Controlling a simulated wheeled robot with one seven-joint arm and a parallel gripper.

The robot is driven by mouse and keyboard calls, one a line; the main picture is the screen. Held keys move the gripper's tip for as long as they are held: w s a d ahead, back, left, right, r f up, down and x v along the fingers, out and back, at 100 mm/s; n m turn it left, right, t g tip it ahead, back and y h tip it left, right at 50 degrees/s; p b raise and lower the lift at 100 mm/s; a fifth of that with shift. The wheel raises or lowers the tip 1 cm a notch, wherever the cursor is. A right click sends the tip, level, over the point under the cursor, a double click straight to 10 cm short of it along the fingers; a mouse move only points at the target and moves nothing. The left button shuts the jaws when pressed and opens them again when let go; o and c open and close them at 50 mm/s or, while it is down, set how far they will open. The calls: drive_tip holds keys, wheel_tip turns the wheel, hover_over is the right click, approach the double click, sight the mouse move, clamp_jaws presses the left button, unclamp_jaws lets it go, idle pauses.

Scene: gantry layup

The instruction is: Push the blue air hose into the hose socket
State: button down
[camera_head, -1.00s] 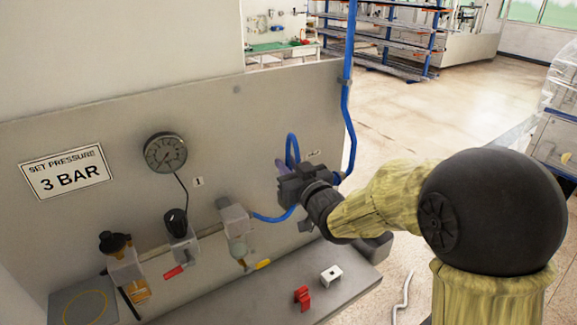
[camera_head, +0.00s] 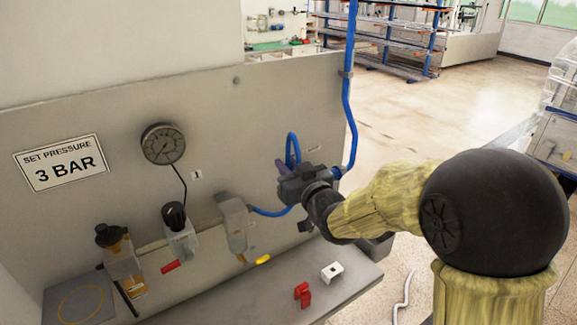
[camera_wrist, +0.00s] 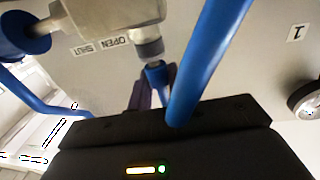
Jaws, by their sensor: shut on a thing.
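In the wrist view, a thick stretch of the hose (camera_wrist: 208,60) crosses close to the camera. My gripper's dark purple fingers (camera_wrist: 158,88) are shut on the hose near its end. The blue end (camera_wrist: 157,74) lies at the mouth of the metal hose socket (camera_wrist: 149,45) and appears in line with it. I cannot tell how deep it sits. The gripper body hides part of the hose.
A pressure gauge (camera_head: 162,144) and a "3 BAR" sign (camera_head: 61,163) are on the board.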

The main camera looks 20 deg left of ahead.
drive_tip(key=shift+f+b, duration=0.35)
drive_tip(key=shift+f, duration=0.15)
drive_tip(key=c, duration=1.2)
unclamp_jaws()
drive_tip(key=shift+c, duration=0.2)
drive_tip(key=shift+r, duration=0.1)
drive_tip(key=shift+s+d, duration=0.1)
drive_tip(key=shift+s, duration=0.05)
drive_tip(key=b+v, duration=0.4)
drive_tip(key=v, duration=1.3)
drive_tip(key=shift+b, duration=0.3)
drive_tip(key=shift+d, duration=0.1)
